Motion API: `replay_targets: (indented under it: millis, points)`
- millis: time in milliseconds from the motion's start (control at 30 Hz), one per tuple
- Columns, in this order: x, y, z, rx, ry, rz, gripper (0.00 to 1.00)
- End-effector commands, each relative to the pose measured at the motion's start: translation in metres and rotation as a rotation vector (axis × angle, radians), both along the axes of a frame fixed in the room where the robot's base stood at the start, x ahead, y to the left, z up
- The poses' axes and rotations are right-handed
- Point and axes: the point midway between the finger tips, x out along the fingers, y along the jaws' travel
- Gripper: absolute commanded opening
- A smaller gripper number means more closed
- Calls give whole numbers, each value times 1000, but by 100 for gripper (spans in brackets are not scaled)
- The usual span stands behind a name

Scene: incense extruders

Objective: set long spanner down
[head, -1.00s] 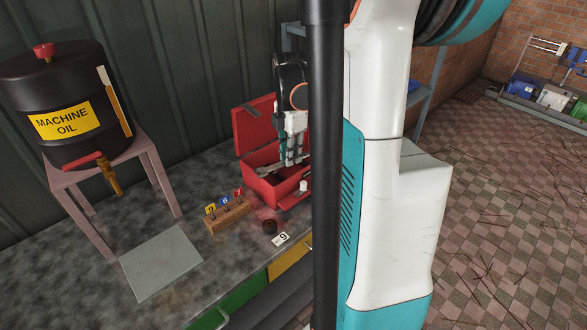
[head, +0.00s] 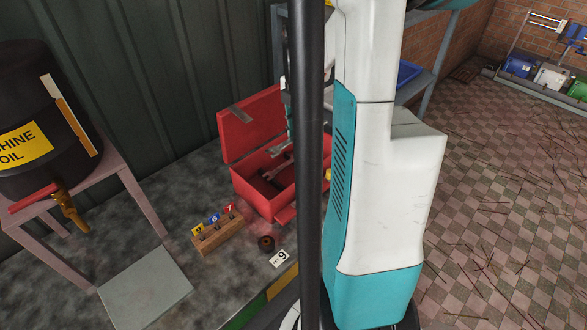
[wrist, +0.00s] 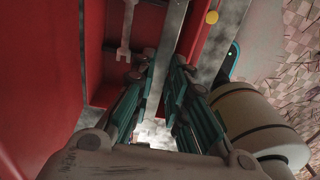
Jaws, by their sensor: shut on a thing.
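In the wrist view my gripper (wrist: 163,64) is shut on a long grey metal bar (wrist: 171,40), which I take to be the long spanner. The bar runs away between the fingertips; its ends are not clear. Another grey spanner (wrist: 127,28) lies to its left against the red floor of the open toolbox (head: 262,198). In the head view my gripper is mostly hidden behind the black column, with teal finger parts showing above the toolbox. A grey spanner shape (head: 277,172) shows inside the toolbox. Which spanner that is, I cannot tell.
A wooden block with numbered tags (head: 218,236) stands left of the toolbox. A dark round piece (head: 266,243) and a white tag marked 9 (head: 279,259) lie in front. A grey plate (head: 146,292) and the oil drum (head: 45,135) are at left.

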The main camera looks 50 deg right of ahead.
Motion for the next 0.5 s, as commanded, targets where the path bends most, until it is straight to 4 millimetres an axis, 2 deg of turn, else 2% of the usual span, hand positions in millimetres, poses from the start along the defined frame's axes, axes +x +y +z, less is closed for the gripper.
replay_targets:
  millis: [33, 300, 500]
  points:
    - [1, -1, -16, 0, 0, 0, 0]
    - [1, 0, -83, 0, 0, 0, 0]
    - [1, 0, -120, 0, 0, 0, 0]
